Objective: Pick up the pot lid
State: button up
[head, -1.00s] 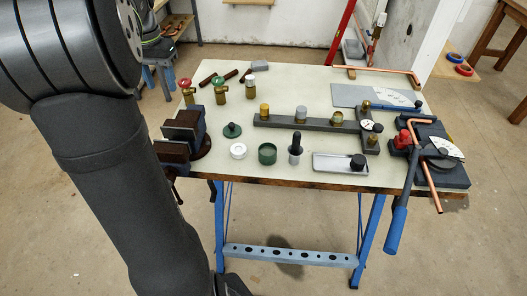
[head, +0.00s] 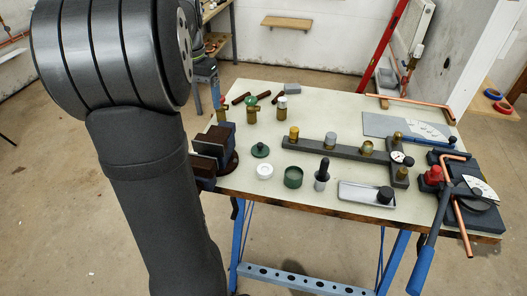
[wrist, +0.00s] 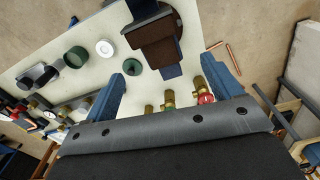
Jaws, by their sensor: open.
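The pot lid is a small dark green disc with a knob (head: 260,150). It lies on the pale bench top (head: 318,112), right of the vise and apart from the green pot (head: 293,176). In the wrist view the lid (wrist: 132,67) shows beside the vise, near the left finger, with the open pot (wrist: 75,57) farther left. My gripper (wrist: 165,85) is open, its two blue fingers wide apart above the bench, with nothing held between them.
A vise (head: 212,150) stands close left of the lid. A white ring (head: 265,171) lies between lid and pot. Brass valves (head: 252,112) stand behind the lid. A grey bar fixture (head: 320,147) and a dark-handled tool (head: 322,175) are to the right.

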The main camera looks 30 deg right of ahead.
jog(key=s+d+f+m, duration=0.2)
jog(key=d+f+m, duration=0.15)
jog(key=d, duration=0.45)
jog(key=s+d+f+m, duration=0.1)
jog(key=d+f+m, duration=0.25)
jog(key=d, duration=0.55)
send_over(260, 144)
jog(key=shift+m, duration=0.3)
notch_tip(260, 144, down, 10)
jog(key=shift+s+f, duration=0.1)
jog(key=shift+f, duration=3.4)
jog(key=c, duration=1)
jog(key=shift+c, duration=0.2)
jog(key=shift+r, duration=0.1)
